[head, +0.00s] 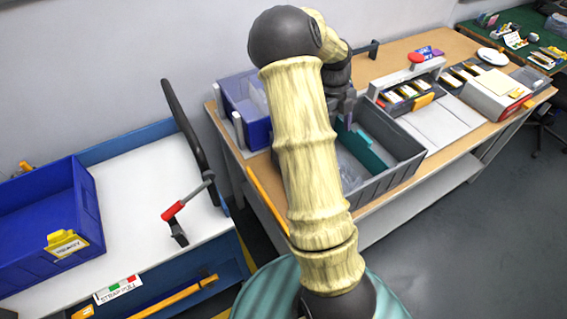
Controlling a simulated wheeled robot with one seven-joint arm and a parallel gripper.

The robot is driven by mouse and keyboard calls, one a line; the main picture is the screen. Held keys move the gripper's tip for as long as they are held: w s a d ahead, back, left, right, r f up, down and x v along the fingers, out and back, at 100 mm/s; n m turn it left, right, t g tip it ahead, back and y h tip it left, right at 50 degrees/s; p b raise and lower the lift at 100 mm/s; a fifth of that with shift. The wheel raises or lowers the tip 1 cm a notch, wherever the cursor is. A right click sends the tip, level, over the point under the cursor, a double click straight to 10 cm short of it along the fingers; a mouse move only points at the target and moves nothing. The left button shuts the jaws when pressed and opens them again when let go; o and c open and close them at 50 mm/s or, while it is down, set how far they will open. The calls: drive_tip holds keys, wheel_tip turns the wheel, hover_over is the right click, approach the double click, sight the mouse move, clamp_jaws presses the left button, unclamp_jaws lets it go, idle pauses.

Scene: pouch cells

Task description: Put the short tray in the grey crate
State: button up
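The grey crate (397,178) stands on the wooden bench, to the right of my sleeved arm. A flat teal piece (362,148) stands tilted inside it, beside some clear material; I cannot tell whether this piece is the short tray. No other thing shows clearly as the short tray. My gripper (346,108) is at the far end of my arm, over the back left part of the crate. Its fingers are small and partly hidden by my arm, so I cannot see their opening or any hold. My arm covers the crate's left side.
A blue-violet bin (249,122) stands left of my arm on the bench. Right of the crate are white panels (446,122) and a rack of cells (408,92) with a red knob. A blue crate (50,215) stands on the white left table (140,215), with a black-and-red lever tool (181,203).

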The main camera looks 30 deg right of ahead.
drive_tip(key=s+a+r+n+t, duration=0.1)
drive_tip(key=s+a+n, duration=0.4)
drive_tip(key=a+n, duration=0.8)
drive_tip(key=s+a+r+n+t, duration=0.2)
drive_tip(key=s+a+n+t, duration=0.2)
drive_tip(key=a+n, duration=0.8)
drive_tip(key=s+n, duration=0.1)
drive_tip(key=n, duration=0.8)
drive_tip(key=shift+s+a+t, duration=0.2)
drive_tip(key=shift+a+t, duration=0.1)
drive_tip(key=shift+a, duration=0.05)
